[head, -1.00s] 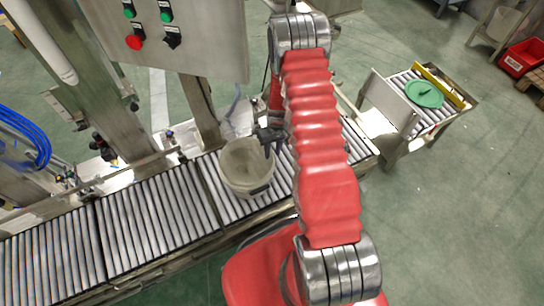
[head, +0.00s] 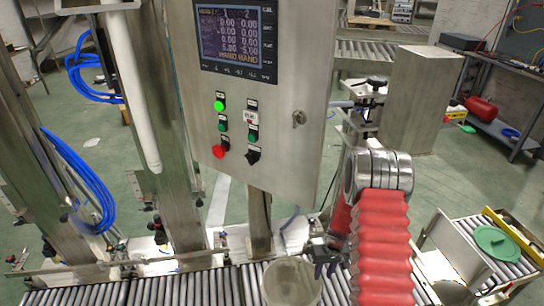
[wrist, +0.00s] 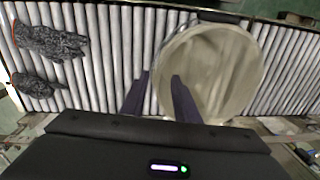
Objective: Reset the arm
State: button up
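My gripper (head: 326,270) is at the end of my red-sleeved arm, just right of a pale bucket (head: 290,284) on the roller conveyor in the head view.
Two dark speckled glove-like things (wrist: 48,40) lie on the conveyor (wrist: 90,60). A steel control cabinet (head: 260,100) stands behind the bucket. A green lid (head: 497,243) lies on a side roller table (head: 515,270) at right. Green floor is open beyond.

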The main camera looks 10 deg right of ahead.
jog(key=shift+s+a, duration=0.1)
jog(key=shift+s, duration=0.15)
jog(key=s+a+r+t, duration=0.2)
jog(key=s+a+r, duration=0.3)
jog(key=r, duration=1)
jog(key=s+a+r+t, duration=0.1)
jog(key=s+a+r, duration=0.4)
jog(key=s+r, duration=0.4)
jog(key=s+a+r+t, duration=0.2)
jog(key=s+a+r, duration=0.3)
jog(key=r, duration=1.7)
jog(key=s, duration=0.3)
jog(key=shift+r+n+t+h, duration=0.3)
jog(key=shift+r+n+h, duration=0.1)
jog(key=shift+s, duration=0.15)
